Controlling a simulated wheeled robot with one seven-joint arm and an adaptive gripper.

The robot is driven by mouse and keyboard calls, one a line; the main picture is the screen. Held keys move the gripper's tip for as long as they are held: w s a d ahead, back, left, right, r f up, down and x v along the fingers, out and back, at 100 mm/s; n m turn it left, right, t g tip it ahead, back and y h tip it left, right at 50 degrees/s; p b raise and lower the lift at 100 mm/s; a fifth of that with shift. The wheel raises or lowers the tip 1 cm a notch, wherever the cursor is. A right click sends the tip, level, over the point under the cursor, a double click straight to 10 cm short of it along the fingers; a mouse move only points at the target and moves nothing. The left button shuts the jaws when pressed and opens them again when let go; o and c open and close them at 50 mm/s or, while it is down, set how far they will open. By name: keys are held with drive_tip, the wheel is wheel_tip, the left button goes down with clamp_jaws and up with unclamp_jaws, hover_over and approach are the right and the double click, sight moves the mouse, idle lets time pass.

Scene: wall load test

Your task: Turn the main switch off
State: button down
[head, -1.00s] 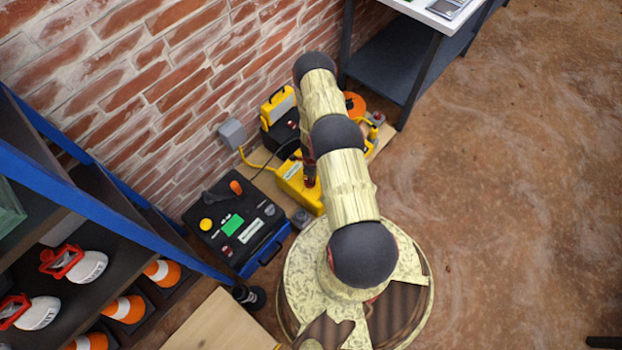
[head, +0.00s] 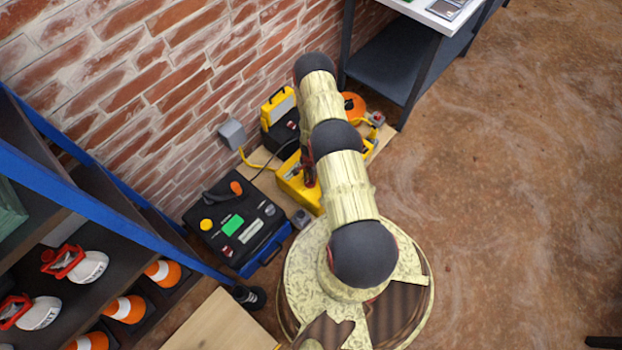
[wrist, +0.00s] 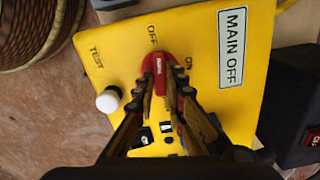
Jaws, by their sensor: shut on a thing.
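The main switch is a red rotary knob (wrist: 159,64) on the sloping face of a yellow box (wrist: 205,45), which also shows in the head view (head: 290,183). The face is printed TEST, OFF and ON, with a MAIN OFF label (wrist: 232,47). My gripper (wrist: 163,82) is shut on the red knob, one finger on each side. The knob's visible end with a white mark lies just below the word OFF, with ON to its right. The fingers cover much of the knob, so its exact angle is hard to tell. In the head view my arm hides the knob.
A white-topped button (wrist: 108,100) stands left of the knob. A black case with a green label (head: 232,225) lies left of the yellow box. A grey wall box (head: 231,134), a yellow-and-black case (head: 279,105) and an orange reel (head: 355,105) are close by. A blue-framed shelf (head: 100,205) stands left.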

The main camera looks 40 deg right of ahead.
drive_tip(key=shift+n, duration=0.9)
drive_tip(key=c, duration=2)
unclamp_jaws()
drive_tip(key=shift+o, duration=0.8)
wheel_tip(320, 180, up, 12)
